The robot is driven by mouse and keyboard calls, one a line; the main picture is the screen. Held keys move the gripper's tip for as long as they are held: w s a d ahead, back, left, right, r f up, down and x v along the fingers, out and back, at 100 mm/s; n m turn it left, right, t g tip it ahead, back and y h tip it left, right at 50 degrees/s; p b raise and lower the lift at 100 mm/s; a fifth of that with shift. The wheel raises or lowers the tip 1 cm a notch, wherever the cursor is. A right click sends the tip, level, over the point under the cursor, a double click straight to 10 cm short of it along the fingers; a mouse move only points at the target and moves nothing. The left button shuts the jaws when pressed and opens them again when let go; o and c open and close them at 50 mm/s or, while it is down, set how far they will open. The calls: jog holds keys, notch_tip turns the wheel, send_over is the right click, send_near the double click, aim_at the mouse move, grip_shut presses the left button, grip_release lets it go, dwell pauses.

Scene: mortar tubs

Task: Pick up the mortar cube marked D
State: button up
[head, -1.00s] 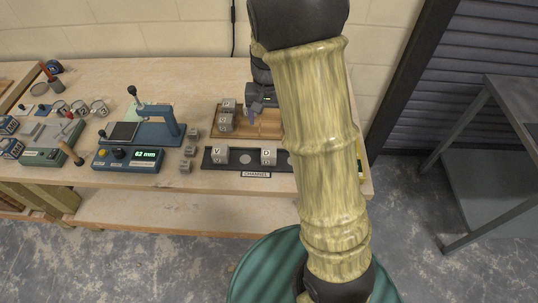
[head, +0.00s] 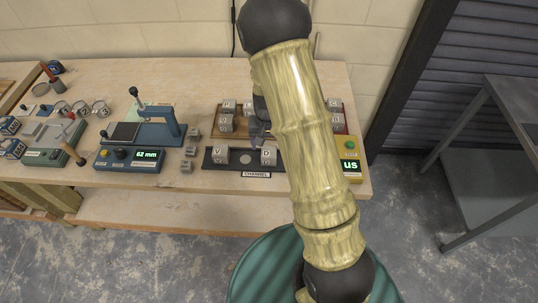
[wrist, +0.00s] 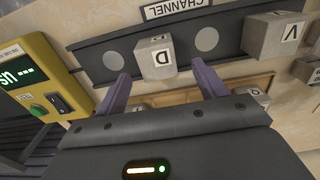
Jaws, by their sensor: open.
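The mortar cube marked D (head: 268,156) is a grey cube standing on the dark channel plate (head: 232,167), at its right part in the head view. In the wrist view the D cube (wrist: 155,58) appears upside down, ahead of and between my two fingers. My gripper (wrist: 162,88) is open, with its purple fingertips apart on either side of the cube's line and nothing between them. In the head view my gripper (head: 258,138) is just behind the D cube, partly hidden by my arm.
A cube marked V (head: 219,154) stands on the same plate to the left. A wooden tray (head: 232,134) with cubes lies behind. A yellow meter (head: 350,165) is at the right. Small grey blocks (head: 189,152) and a blue press (head: 160,128) stand left.

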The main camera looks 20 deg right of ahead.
aim_at(269, 151)
jog(key=shift+s+f+p, duration=0.2)
jog(key=shift+f+p, duration=0.5)
jog(key=shift+f, duration=1.9)
jog(key=c, duration=1.2)
